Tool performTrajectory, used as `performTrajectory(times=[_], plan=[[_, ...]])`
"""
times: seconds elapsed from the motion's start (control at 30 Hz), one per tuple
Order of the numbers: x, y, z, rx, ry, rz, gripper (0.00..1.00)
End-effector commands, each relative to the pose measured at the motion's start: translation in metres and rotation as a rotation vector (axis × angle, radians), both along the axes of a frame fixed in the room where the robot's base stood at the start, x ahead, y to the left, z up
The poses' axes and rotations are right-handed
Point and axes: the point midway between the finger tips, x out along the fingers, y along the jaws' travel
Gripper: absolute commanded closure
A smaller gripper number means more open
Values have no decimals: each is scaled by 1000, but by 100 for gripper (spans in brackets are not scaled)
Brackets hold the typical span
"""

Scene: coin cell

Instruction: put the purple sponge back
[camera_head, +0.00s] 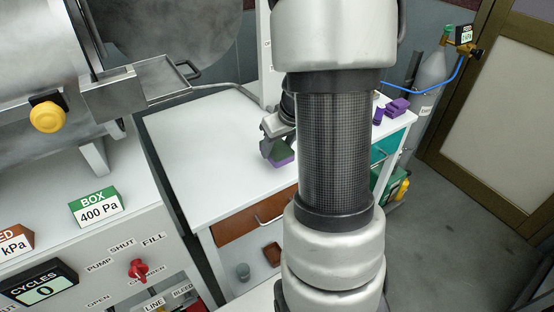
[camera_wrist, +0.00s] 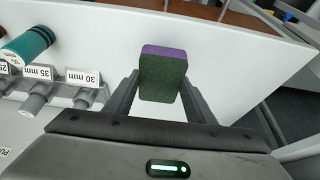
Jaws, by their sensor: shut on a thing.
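The purple sponge (camera_wrist: 163,72) sits between the two fingers of my gripper (camera_wrist: 161,88) in the wrist view. It has a purple layer and a thick dark green layer. My gripper is shut on it. In the head view my gripper (camera_head: 272,140) is over the white table, left of my arm, and the sponge (camera_head: 281,157) shows at its tip, with purple on its lower side. Whether the sponge touches the table cannot be told.
Several purple blocks (camera_head: 397,106) lie at the white table's right end, behind my arm. The table's left part (camera_head: 195,140) is bare. A steel chamber (camera_head: 60,50) with a drawer stands left. In the wrist view, labelled pegs (camera_wrist: 85,97) and a teal cylinder (camera_wrist: 28,45) are at left.

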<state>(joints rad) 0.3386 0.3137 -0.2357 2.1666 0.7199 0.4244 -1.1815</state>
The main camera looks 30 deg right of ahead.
Motion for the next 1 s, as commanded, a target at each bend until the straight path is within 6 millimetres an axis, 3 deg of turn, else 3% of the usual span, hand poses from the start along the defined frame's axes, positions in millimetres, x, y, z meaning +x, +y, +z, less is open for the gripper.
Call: performTrajectory(times=[0.3,0.73,0.77,0.83,1.0], plan=[[0,0,-40,0,1,-1,68],[0,0,-44,-1,-1,0,68],[0,0,-42,-1,-1,0,45],[0,0,-42,-1,-1,0,34],[0,0,-42,0,-1,0,32]])
